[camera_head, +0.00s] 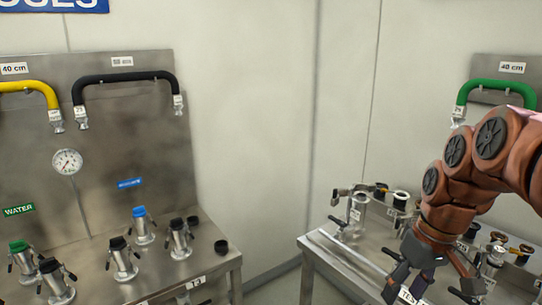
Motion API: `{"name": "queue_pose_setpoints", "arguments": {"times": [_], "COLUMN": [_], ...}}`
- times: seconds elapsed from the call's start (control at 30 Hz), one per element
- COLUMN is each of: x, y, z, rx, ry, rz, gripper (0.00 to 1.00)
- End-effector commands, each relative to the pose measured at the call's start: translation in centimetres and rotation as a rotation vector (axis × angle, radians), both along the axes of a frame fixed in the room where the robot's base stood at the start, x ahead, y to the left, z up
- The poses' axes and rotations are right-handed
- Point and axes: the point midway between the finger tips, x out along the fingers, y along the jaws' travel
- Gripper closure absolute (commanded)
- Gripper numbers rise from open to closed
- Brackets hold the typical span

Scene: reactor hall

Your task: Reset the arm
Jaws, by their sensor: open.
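My arm, brown-orange with dark joint caps, enters from the right edge and bends down. My gripper (432,290) hangs at the lower right, its dark fingers spread apart. It is in front of the right steel table (325,250).
A left steel table (190,268) carries several capped couplings (180,240). Black (125,77), yellow (30,86) and green (495,85) hoses hang on the back panels. A gauge (67,162) sits at left. Valves (360,205) stand on the right table. A gap separates the tables.

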Motion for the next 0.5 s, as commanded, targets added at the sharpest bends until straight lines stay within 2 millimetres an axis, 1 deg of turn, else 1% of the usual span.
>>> {"name": "queue_pose_setpoints", "arguments": {"times": [0.03, 0.17, 0.2, 0.33, 0.5], "x": [-1.5, -5.0, -6.2, -10.1, -14.9], "y": [1.3, 3.6, 4.2, 5.7, 6.6], "z": [-0.9, -3.0, -3.7, -6.0, -8.9], "rx": [-0.010, -0.038, -0.048, -0.086, -0.132], "ry": [0.024, 0.070, 0.086, 0.133, 0.180], "rz": [-0.003, -0.036, -0.046, -0.087, -0.145], "gripper": [0.45, 0.45, 0.45, 0.45, 0.45]}}
